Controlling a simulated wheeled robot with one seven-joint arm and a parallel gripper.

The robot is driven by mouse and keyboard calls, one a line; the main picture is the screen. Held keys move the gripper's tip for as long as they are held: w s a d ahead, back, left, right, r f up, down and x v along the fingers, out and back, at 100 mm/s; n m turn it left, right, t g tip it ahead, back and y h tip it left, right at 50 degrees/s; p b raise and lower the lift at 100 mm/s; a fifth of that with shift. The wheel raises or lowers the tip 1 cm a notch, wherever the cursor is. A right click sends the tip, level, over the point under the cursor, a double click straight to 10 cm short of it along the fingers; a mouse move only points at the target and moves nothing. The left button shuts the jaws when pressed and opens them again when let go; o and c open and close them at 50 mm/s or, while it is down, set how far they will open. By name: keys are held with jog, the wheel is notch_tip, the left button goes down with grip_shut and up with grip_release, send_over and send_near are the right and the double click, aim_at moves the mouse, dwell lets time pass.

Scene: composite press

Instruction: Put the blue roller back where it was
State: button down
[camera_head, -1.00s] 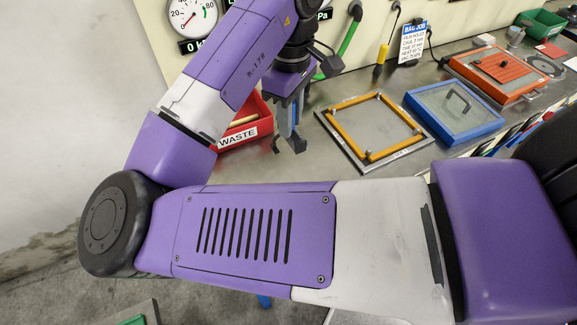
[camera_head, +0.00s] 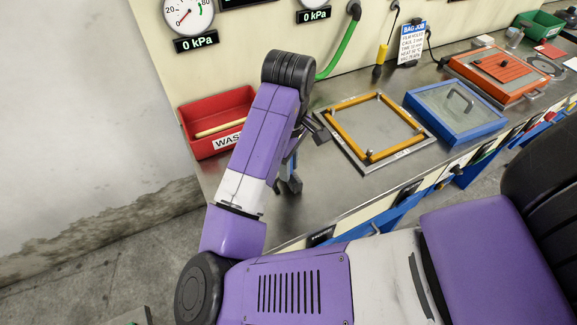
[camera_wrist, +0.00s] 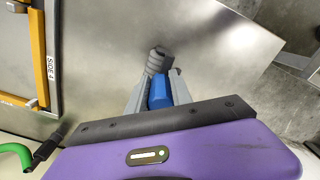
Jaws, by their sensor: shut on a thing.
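My gripper (camera_head: 291,184) is shut on the blue roller. In the wrist view the blue body of the roller (camera_wrist: 159,93) sits between the two grey fingers of my gripper (camera_wrist: 157,88), and a dark grey ribbed piece shows just beyond the fingertips. In the head view my arm hides most of the roller. My gripper is over the bare left part of the steel bench (camera_head: 320,200), right of the red waste bin. I cannot tell how high above the bench it is.
The red waste bin (camera_head: 186,116) holds a tan stick. The yellow-framed plate (camera_head: 374,128) lies to the right, then a blue-framed box (camera_head: 488,125) and an orange press (camera_head: 490,82). A green hose (camera_head: 340,47) hangs at the wall. The bench's front edge is close to my arm.

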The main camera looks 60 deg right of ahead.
jog(key=shift+f, duration=0.1)
jog(key=c, duration=1.1)
grip_release()
jog(key=shift+c, duration=0.2)
